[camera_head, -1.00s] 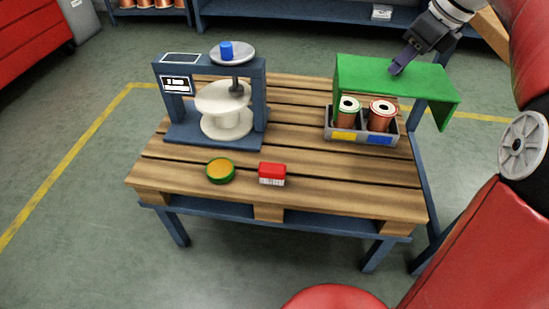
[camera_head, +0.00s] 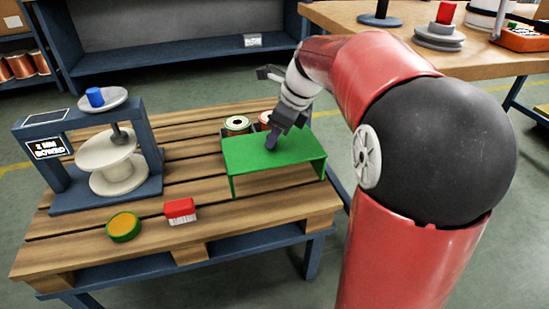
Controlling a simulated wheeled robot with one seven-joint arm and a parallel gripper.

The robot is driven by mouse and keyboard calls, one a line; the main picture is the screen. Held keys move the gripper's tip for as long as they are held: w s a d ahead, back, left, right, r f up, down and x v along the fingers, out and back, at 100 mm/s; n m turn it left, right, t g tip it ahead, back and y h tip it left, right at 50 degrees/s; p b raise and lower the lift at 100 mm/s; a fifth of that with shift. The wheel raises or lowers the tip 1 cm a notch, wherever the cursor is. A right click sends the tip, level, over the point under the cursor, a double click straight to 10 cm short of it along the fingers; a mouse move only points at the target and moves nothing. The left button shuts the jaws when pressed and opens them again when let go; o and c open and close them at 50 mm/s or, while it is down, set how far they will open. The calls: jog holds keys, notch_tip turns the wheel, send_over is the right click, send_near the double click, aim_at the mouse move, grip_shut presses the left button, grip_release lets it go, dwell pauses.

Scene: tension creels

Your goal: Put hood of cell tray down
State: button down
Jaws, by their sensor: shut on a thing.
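The green hood (camera_head: 275,155) is a flat-topped cover with a bent-down side wall. It is at the right front part of the pallet table (camera_head: 195,180), in front of the cell tray (camera_head: 226,129). My gripper (camera_head: 271,146) is shut on the hood's top, near its middle. The hood's front legs reach down close to the table boards; I cannot tell whether they touch. Most of the tray is hidden by the hood and my gripper.
A red brush (camera_head: 181,210) and a round green tin with orange top (camera_head: 123,227) lie at the table's front. A blue stand (camera_head: 150,150) with a white spool (camera_head: 108,165) is at left. Another workbench (camera_head: 400,40) stands behind, at right. Boards between stand and hood are clear.

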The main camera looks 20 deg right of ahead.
aim_at(278, 148)
jog(key=shift+f+b, duration=0.65)
jog(key=shift+f, duration=2.2)
jog(key=c, duration=1.3)
grip_release()
jog(key=shift+o, duration=0.2)
